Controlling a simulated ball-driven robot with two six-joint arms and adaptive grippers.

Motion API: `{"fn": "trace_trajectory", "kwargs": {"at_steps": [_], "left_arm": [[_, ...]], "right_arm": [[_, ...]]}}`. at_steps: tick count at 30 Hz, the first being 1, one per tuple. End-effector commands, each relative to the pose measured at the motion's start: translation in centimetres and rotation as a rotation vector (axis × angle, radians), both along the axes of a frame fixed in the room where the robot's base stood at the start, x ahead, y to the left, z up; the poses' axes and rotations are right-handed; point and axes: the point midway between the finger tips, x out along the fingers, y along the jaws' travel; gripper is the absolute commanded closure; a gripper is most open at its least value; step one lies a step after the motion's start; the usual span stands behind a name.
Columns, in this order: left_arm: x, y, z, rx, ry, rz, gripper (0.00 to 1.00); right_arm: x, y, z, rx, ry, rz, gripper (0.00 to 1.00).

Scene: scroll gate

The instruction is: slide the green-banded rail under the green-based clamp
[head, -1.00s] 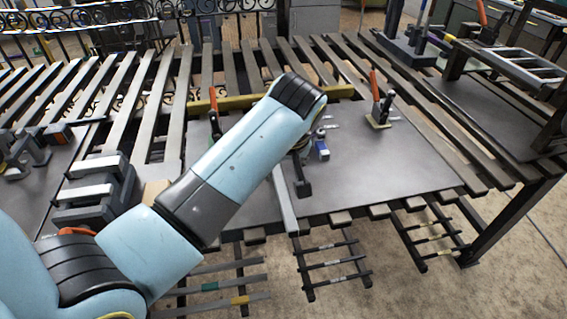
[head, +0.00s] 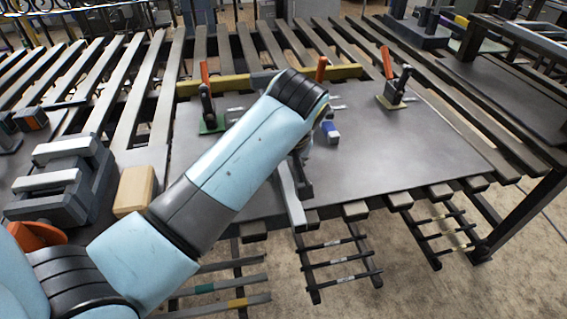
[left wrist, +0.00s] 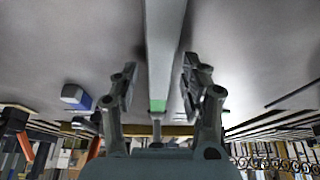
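The rail (head: 292,200) is a grey bar that sticks out past the front edge of the dark plate. Its green band (left wrist: 158,105) shows in the left wrist view; my arm hides it in the head view. My left gripper (left wrist: 157,82) is open, with its fingers on either side of the rail and gaps beside it. In the head view the left gripper (head: 303,180) is partly hidden by my arm. The green-based clamp (head: 207,104), with an orange handle standing up, is on the plate left of my arm. My right gripper is not in view.
Another orange-handled clamp (head: 393,88) stands at the plate's right. A third orange handle (head: 321,69) shows behind my arm. A blue-and-white block (head: 330,133) sits beside my forearm. A yellow bar (head: 215,85) lies behind. The plate's right side (head: 420,150) is clear.

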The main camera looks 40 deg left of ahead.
Motion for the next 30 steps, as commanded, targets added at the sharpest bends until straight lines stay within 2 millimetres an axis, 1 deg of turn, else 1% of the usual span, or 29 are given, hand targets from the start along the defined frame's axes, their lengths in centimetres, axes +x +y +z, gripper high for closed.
{"fn": "trace_trajectory", "kwargs": {"at_steps": [1, 9, 10, 19, 30], "left_arm": [[0.0, 0.0, 0.0, 0.0, 0.0, 0.0, 0.63], [0.0, 0.0, 0.0, 0.0, 0.0, 0.0, 0.99], [0.0, 0.0, 0.0, 0.0, 0.0, 0.0, 1.0], [-0.1, 0.1, 0.0, 0.0, 0.0, -0.001, 1.0], [-1.3, 1.1, 0.1, 0.003, 0.002, 0.0, 1.0]], "right_arm": [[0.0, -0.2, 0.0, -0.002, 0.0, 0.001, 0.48], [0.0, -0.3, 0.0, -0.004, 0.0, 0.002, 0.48], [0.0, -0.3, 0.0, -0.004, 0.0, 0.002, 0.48], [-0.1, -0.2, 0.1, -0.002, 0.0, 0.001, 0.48], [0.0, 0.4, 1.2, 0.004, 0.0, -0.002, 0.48]]}}
